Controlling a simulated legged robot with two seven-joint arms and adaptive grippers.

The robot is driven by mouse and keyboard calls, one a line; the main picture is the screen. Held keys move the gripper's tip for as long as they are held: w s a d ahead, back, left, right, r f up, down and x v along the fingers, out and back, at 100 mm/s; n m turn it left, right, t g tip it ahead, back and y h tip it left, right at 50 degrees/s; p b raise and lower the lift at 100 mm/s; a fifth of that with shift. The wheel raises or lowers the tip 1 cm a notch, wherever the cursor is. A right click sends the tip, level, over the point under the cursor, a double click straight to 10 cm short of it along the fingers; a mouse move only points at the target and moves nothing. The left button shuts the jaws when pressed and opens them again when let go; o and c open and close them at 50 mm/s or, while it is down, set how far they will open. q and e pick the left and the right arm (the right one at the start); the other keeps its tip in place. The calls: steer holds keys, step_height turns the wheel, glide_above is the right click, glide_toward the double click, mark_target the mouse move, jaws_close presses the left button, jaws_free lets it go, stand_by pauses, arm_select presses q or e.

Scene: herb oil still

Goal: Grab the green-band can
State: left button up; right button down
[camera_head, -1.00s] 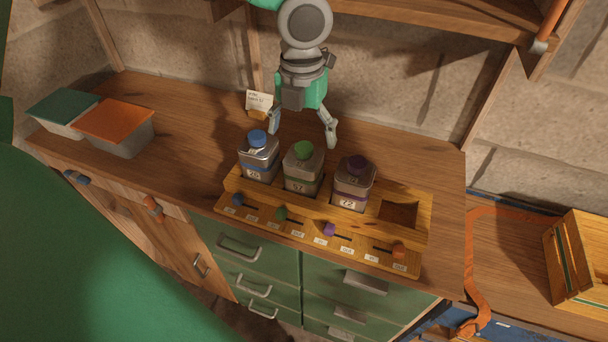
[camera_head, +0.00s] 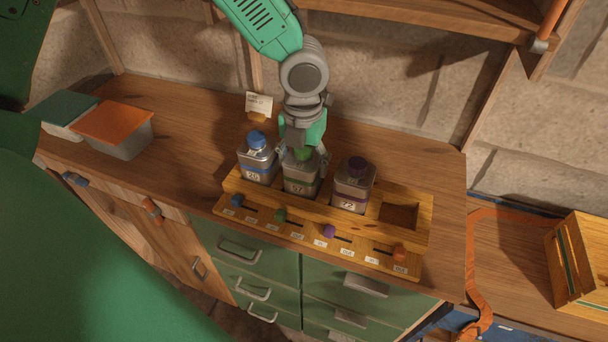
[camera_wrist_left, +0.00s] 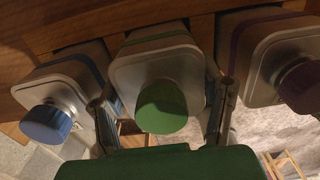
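The green-band can (camera_head: 301,186) stands upright in the middle slot of the wooden rack, its green cap partly covered by my left gripper. My left gripper (camera_head: 303,160) is over it from above, with its fingers on either side of the can. In the left wrist view the can (camera_wrist_left: 190,75) and its green cap lie between the two open fingers (camera_wrist_left: 165,105); whether the fingers touch the can I cannot tell. A blue-capped can (camera_head: 257,160) stands to the left, and a purple-capped can (camera_head: 352,187) to the right. My right gripper is not in view.
The wooden rack (camera_head: 375,232) has an empty slot at its right end and coloured knobs along its front. Two lidded boxes (camera_head: 125,140) stand at the left of the counter. A small card (camera_head: 259,104) stands behind the cans. A wooden crate (camera_head: 580,262) is at the far right.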

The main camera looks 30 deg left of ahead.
arm_select(q)
steer(key=c, duration=1)
steer(key=shift+r, duration=0.1)
